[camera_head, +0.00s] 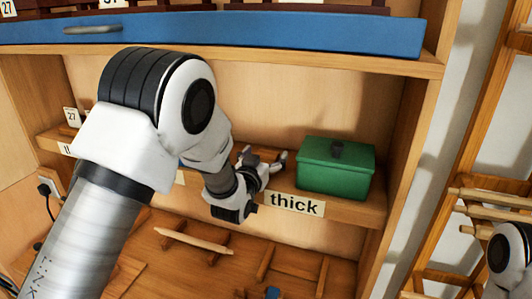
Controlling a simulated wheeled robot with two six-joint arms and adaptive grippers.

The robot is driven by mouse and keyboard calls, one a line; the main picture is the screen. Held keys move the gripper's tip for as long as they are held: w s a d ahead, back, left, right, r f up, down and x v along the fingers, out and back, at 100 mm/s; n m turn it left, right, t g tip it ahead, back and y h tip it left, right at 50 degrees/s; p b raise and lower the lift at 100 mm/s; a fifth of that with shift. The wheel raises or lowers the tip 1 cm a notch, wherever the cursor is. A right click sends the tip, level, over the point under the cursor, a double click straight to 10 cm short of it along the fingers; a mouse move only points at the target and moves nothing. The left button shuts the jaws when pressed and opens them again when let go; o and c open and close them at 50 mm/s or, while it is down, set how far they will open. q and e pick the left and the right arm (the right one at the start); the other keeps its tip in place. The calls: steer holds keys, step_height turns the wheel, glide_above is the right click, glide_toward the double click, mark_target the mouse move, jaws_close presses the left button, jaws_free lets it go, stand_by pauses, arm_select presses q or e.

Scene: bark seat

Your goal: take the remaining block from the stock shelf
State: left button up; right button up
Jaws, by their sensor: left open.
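My left gripper (266,161) is open at the middle shelf (372,211), to the left of a green lidded box (335,170). A piece of brown wood shows by its fingers; I cannot tell whether it is a block, as my arm and gripper hide much of this part of the shelf. A label reading "thick" (294,204) is on the shelf's front edge below the gripper and box. My right gripper is out of view; only a part of my right arm shows at the lower right edge.
A blue drawer front (250,33) with a metal handle spans the top above my arm. Wooden pieces and a pale stick (193,241) lie below the shelf. A wooden rack (470,150) with pale rods stands at the right. The cabinet's right side wall is close to the green box.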

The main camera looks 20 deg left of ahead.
arm_select(q)
steer(key=shift+w+f, duration=0.25)
steer(key=shift+w, duration=0.25)
steer(key=shift+d, duration=0.1)
steer(key=shift+s+d+r, duration=0.2)
steer(key=shift+s+r, duration=0.1)
steer(key=shift+s, duration=0.15)
steer(key=c, duration=0.8)
steer(key=shift+s, duration=0.15)
steer(key=c, duration=0.5)
steer(key=shift+o, duration=0.2)
steer(key=shift+w+a+f, duration=0.1)
steer(key=shift+w+a, duration=0.05)
steer(key=shift+w, duration=0.1)
